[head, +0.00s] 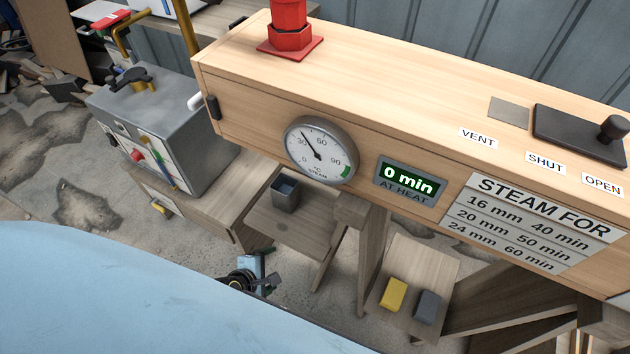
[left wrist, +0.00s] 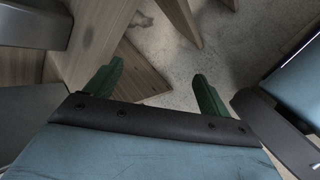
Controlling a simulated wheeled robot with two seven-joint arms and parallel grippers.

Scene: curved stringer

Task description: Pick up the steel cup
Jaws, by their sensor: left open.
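The steel cup (head: 286,193) is a small grey, square-looking cup with a dark inside. It stands upright on a low wooden stand (head: 290,231) below the steam gauge in the head view. My left gripper (head: 264,275) is below and slightly left of the cup in the head view, apart from it. In the left wrist view its two green fingers (left wrist: 157,84) are spread, with nothing between them but wood and floor behind. I cannot make out the cup for sure in the left wrist view. My right gripper is not in view.
A long wooden steam box (head: 400,85) with a gauge (head: 320,150) overhangs behind and right of the cup. A grey metal box (head: 170,120) stands to the left. A yellow block (head: 393,294) and a grey block (head: 427,307) lie on a board at right.

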